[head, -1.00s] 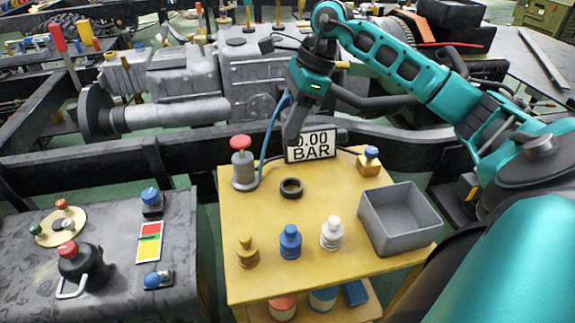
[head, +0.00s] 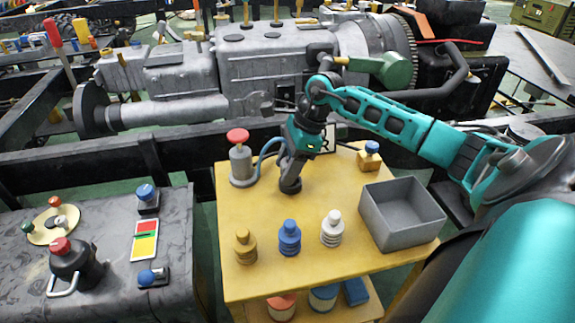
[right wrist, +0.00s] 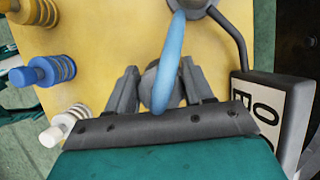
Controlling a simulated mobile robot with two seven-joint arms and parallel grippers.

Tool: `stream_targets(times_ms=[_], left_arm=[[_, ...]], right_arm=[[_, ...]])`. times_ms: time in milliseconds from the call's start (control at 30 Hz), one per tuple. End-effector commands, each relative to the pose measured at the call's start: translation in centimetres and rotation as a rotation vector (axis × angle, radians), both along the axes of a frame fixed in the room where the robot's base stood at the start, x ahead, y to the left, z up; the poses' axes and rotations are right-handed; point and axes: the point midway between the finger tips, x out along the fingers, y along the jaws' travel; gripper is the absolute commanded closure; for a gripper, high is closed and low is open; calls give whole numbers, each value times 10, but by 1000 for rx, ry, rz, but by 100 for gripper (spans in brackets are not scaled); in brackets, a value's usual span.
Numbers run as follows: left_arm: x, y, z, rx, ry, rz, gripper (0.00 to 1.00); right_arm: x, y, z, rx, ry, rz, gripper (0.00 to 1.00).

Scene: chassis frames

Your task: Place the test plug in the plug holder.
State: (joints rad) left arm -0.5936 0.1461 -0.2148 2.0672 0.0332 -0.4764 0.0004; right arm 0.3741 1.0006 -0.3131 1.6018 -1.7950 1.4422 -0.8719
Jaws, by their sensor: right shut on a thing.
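My right gripper (head: 291,172) is low over the yellow table, at the black ring-shaped plug holder (head: 291,190). It is shut on the grey test plug (right wrist: 153,88), whose rounded body shows between the two fingers in the right wrist view. A blue hose (head: 267,148) runs from the plug to the grey pump with a red knob (head: 240,165). The gripper and plug cover most of the holder, and I cannot tell whether the plug is inside it or just above it. My left gripper is not in view.
Brass (head: 245,248), blue (head: 289,240) and white (head: 331,230) fittings stand near the table's front. A grey open bin (head: 402,238) is at right. The pressure display (right wrist: 270,118) stands close beside the gripper. A blue-topped block (head: 369,158) is at the back right.

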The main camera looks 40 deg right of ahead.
Motion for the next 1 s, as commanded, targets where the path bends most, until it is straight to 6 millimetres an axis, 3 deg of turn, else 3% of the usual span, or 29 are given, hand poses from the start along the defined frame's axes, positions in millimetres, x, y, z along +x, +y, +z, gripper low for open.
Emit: stream_targets(times_ms=[233,267,500,833,1000], left_arm=[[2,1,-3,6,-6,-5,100],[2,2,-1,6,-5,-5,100],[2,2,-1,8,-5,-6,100],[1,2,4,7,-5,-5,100],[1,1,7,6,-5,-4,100]], right_arm=[[0,0,-3,-1,-1,1,84],[0,0,-2,-1,-1,1,45],[0,0,-2,0,0,0,23],[0,0,4,0,0,1,23],[-5,-10,30,-3,-2,1,23]])
